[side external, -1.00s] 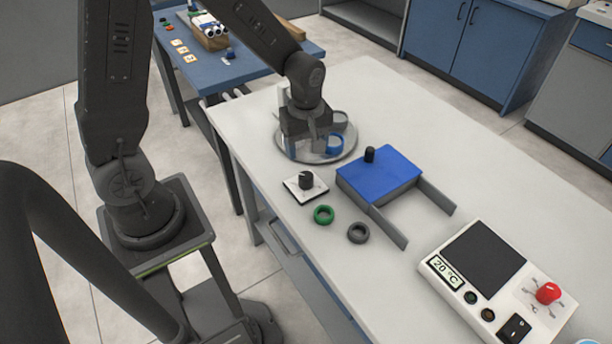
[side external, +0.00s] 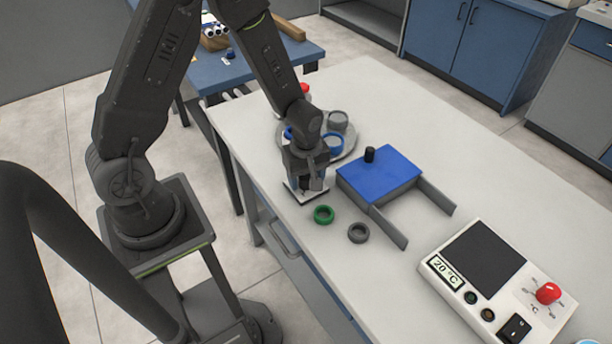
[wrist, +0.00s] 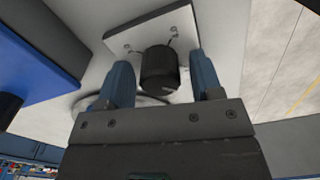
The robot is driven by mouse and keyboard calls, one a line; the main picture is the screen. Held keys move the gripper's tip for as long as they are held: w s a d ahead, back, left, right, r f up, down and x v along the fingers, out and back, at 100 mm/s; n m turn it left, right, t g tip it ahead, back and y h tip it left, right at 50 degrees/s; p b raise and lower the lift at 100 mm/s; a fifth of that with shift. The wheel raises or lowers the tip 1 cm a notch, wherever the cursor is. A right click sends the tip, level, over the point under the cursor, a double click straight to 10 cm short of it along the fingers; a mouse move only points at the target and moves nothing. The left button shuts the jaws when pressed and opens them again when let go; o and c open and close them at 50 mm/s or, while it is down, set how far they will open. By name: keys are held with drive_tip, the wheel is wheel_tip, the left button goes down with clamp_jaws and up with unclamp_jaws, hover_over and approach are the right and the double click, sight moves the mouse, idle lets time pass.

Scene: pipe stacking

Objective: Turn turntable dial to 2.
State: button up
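The turntable dial is a black knob (wrist: 160,68) on a small white plate (wrist: 205,22). In the side external view the plate (side external: 291,190) shows under my gripper, which mostly hides the knob. My gripper (wrist: 162,72) is open, with its blue fingers on either side of the knob in the wrist view. Gaps show between fingers and knob. Which number the dial points to cannot be read. The round turntable (side external: 348,152) stands just behind my gripper and carries a blue ring (side external: 333,144), a grey ring (side external: 338,121) and partly hidden pieces.
A green ring (side external: 324,215) and a dark grey ring (side external: 358,233) lie in front of the dial. A blue box (side external: 385,172) with a black knob and grey side walls stands to the right. A heater with a red knob (side external: 548,293) is at the front right.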

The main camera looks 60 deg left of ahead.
drive_tip(key=c, duration=0.8)
drive_tip(key=shift+m, duration=0.4)
drive_tip(key=m, duration=0.3)
drive_tip(key=shift+m, duration=0.4)
drive_tip(key=m, duration=0.4)
drive_tip(key=shift+m, duration=0.3)
drive_tip(key=m, duration=0.4)
drive_tip(key=shift+m, duration=2.2)
